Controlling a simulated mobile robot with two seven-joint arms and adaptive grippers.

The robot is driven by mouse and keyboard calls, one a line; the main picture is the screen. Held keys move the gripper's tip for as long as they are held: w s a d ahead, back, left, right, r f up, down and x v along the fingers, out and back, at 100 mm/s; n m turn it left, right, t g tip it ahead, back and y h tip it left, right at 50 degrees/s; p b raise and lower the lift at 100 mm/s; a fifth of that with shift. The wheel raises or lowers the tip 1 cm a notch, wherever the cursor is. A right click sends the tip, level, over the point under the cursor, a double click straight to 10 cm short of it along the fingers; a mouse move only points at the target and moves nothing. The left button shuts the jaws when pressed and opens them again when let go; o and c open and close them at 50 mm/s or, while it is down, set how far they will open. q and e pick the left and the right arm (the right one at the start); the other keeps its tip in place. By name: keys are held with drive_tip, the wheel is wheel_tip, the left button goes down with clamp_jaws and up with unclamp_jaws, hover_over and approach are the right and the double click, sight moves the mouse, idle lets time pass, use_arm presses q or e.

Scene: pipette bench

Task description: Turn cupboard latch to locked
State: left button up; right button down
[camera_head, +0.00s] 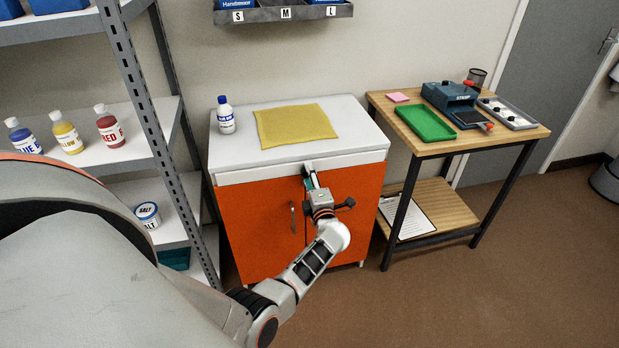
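The orange cupboard (256,226) stands in the middle with a white top and two doors. A vertical handle (292,217) shows on the left door. My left gripper (309,176) is at the top of the cupboard front, by the seam between the doors, just under the white top edge. A small dark and grey piece shows at its fingertips; it may be the latch, but the gripper covers most of it. I cannot tell the latch's position or whether the fingers are closed on it. My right gripper is not in view.
A yellow cloth (296,125) and a white bottle (226,116) are on the cupboard top. A metal shelf (150,120) with bottles stands at left. A wooden table (388,108) with a green tray (425,123) stands at right. Floor in front is clear.

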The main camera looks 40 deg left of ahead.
use_arm(q)
drive_tip(key=v, duration=0.8)
drive_tip(key=shift+s+f, duration=0.2)
drive_tip(key=shift+f, duration=0.05)
drive_tip(key=x, duration=0.8)
drive_tip(key=s+d+f+m+t+h, duration=0.1)
drive_tip(key=s+d+f+m+h, duration=0.55)
drive_tip(key=s+d+m, duration=0.65)
drive_tip(key=s+d+f+m+t+h, duration=0.1)
drive_tip(key=s+d+f+m+h, duration=0.3)
drive_tip(key=s+d+m+h, duration=0.8)
drive_tip(key=s+d+f+m+g+y, duration=0.2)
drive_tip(key=s+m+g, duration=0.1)
drive_tip(key=s+m, duration=0.4)
drive_tip(key=shift+s, duration=1.25)
drive_tip(key=shift+d, duration=0.1)
drive_tip(key=shift+c, duration=0.4)
